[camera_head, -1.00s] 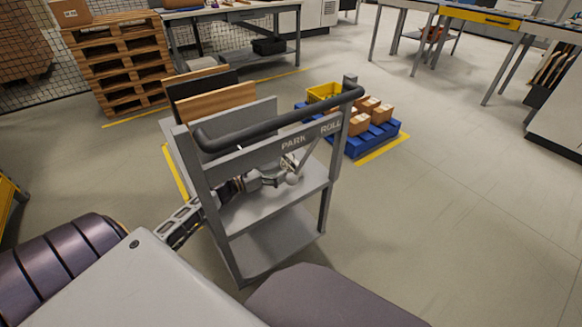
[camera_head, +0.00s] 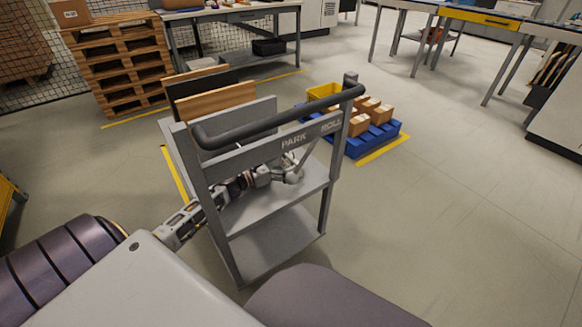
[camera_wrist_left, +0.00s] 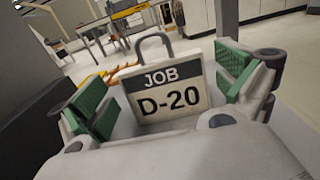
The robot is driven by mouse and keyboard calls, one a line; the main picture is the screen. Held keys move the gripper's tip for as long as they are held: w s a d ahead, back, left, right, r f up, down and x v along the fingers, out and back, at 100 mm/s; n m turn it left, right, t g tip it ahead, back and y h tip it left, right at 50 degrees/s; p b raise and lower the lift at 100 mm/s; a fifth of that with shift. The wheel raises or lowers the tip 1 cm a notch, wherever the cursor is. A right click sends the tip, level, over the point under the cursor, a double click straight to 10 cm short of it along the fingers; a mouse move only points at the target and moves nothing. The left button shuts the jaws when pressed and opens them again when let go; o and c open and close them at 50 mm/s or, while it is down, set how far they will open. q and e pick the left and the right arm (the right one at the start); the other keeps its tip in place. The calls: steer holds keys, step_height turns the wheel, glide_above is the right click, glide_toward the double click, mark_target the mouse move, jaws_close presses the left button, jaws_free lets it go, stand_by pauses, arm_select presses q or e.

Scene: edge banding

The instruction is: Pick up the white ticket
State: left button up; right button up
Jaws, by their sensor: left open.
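The white ticket (camera_wrist_left: 172,92) stands upright in the left wrist view, a plate with a grey band reading JOB, the text D-20 below and a grey loop on top. My left gripper (camera_head: 291,171) reaches through the cart's frame, just above its upper shelf. In the wrist view its two green-padded fingers stand open on either side of the ticket, with gaps showing. In the head view the ticket is mostly hidden by the gripper and cart frame. My right gripper is not in view.
The grey cart (camera_head: 274,250) has a dark handlebar (camera_head: 280,122) and a crossbar above my left arm. Boards (camera_head: 217,101) stand at its back left. Behind it is a blue pallet (camera_head: 378,144) with boxes and a yellow crate (camera_head: 323,92). The floor to the right is clear.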

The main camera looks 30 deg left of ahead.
arm_select(q)
steer(key=shift+x, duration=1)
steer(key=c, duration=0.5)
